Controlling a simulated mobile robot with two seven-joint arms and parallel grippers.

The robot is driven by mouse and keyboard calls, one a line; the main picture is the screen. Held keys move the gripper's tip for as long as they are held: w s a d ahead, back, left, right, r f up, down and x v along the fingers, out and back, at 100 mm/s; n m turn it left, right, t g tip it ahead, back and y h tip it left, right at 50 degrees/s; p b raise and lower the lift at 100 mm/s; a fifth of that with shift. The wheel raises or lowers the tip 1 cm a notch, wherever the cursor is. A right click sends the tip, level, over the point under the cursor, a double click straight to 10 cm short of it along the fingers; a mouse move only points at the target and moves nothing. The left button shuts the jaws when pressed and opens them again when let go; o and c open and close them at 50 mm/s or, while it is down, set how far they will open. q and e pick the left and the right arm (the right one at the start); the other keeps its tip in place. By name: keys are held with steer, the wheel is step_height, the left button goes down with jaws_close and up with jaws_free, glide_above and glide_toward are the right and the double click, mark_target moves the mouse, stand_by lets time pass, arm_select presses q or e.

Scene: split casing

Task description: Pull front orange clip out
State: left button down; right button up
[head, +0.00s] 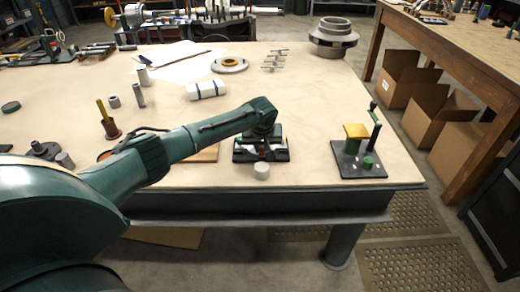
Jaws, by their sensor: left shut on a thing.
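My left arm reaches in from the left, and my left gripper (263,150) points down at a dark casing (243,156) on a black base near the table's front edge. The gripper is shut on a small orange-red piece, seemingly the front orange clip (263,154), at the casing's front. The wrist and fingers hide most of the clip and the casing's middle. I cannot tell whether the clip is still seated. My right gripper is not in view.
To the right is a black plate (350,172) with a yellow block and green crank. A wooden board (208,154) lies under my forearm. The table between casing and crank plate is clear.

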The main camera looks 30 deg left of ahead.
arm_select(q)
steer(key=shift+s+d+f, duration=0.1)
steer(key=shift+s, duration=0.05)
steer(key=c, duration=1.4)
jaws_free()
steer(key=v, duration=1.3)
steer(key=shift+r, duration=0.25)
